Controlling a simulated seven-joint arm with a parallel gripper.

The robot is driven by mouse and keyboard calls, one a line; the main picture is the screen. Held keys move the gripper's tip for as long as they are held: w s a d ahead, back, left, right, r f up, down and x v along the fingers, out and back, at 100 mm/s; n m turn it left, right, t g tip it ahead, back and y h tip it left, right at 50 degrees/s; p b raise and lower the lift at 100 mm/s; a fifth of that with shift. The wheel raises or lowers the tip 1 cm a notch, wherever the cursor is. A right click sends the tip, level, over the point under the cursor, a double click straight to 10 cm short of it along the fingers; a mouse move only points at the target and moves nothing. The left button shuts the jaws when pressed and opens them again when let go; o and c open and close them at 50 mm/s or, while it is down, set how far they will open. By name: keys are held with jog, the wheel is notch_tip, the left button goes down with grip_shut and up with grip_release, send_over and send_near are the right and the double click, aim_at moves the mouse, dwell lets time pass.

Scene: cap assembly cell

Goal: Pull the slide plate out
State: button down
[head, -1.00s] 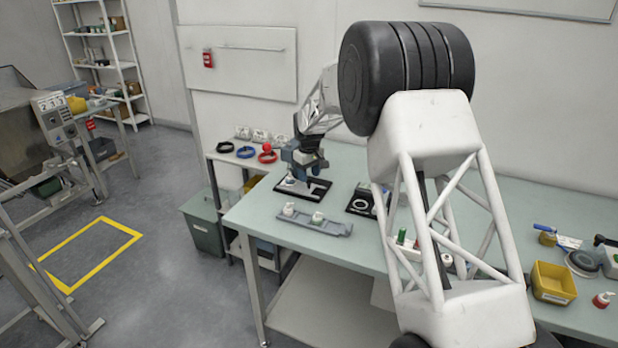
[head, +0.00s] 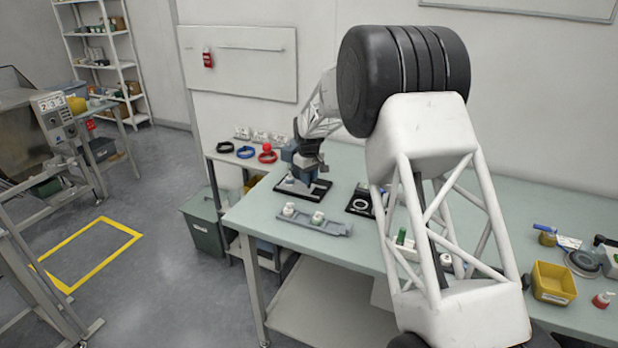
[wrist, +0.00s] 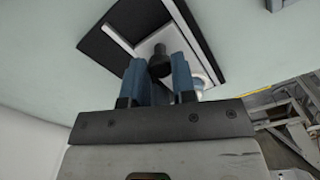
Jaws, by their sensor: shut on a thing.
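The slide plate (wrist: 148,44) is a pale flat plate in a black frame (wrist: 100,44), seen in the wrist view. A dark round knob (wrist: 160,63) stands up from it. My gripper (wrist: 159,80) has its two blue fingers shut on this knob, one on each side. A pale round part (wrist: 203,80) shows partly behind the right finger. In the head view my gripper (head: 301,182) is low over the black frame (head: 320,190) on the bench and hides most of the plate.
A grey holder (head: 330,229) with two white-topped pieces lies just in front of the frame. A black square fixture with a white ring (head: 361,203) is to the right. Coloured rings (head: 246,152) lie on a side shelf. A yellow bin (head: 553,283) stands far right.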

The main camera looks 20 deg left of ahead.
jog(key=d, duration=0.9)
jog(key=c, duration=0.9)
grip_release()
jog(key=shift+c, duration=0.2)
notch_tip(320, 180, up, 8)
jog(key=shift+d, duration=0.1)
